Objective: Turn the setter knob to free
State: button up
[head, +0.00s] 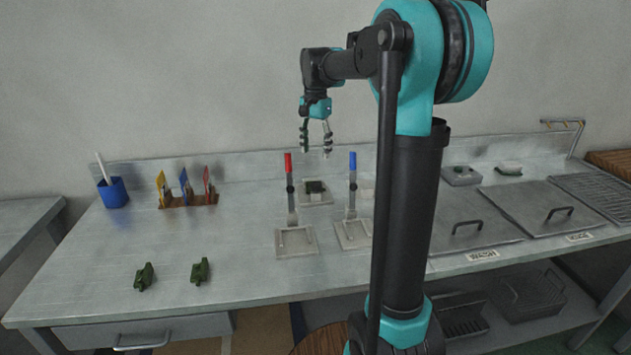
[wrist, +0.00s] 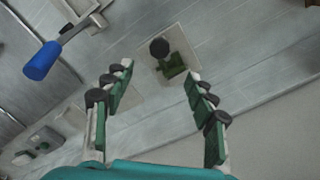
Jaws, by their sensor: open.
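A round black knob (wrist: 159,47), which I take for the setter knob, stands beside a green block (wrist: 172,68) on a pale square plate (wrist: 189,44) in the wrist view. In the head view the plate (head: 315,200) is behind the red lever, with a small dark shape (head: 315,187) on it; knob and block cannot be told apart there. The knob's setting and any "free" mark cannot be read. My gripper (head: 316,152) is open and empty, pointing down above the plate. In the wrist view the gap between its fingertips (wrist: 159,74) frames the green block, with the knob just beyond.
A red-handled lever (head: 289,175) and a blue-handled lever (head: 352,180) stand upright in front. Two green blocks (head: 145,277) (head: 200,271) lie at the front left. A rack of tools (head: 190,200) and a blue cup (head: 114,192) stand left.

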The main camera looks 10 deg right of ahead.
aim_at(316, 184)
notch_tip(316, 184, down, 12)
jog(key=shift+r, duration=0.1)
jog(key=shift+c, duration=0.4)
jog(key=c, duration=1.1)
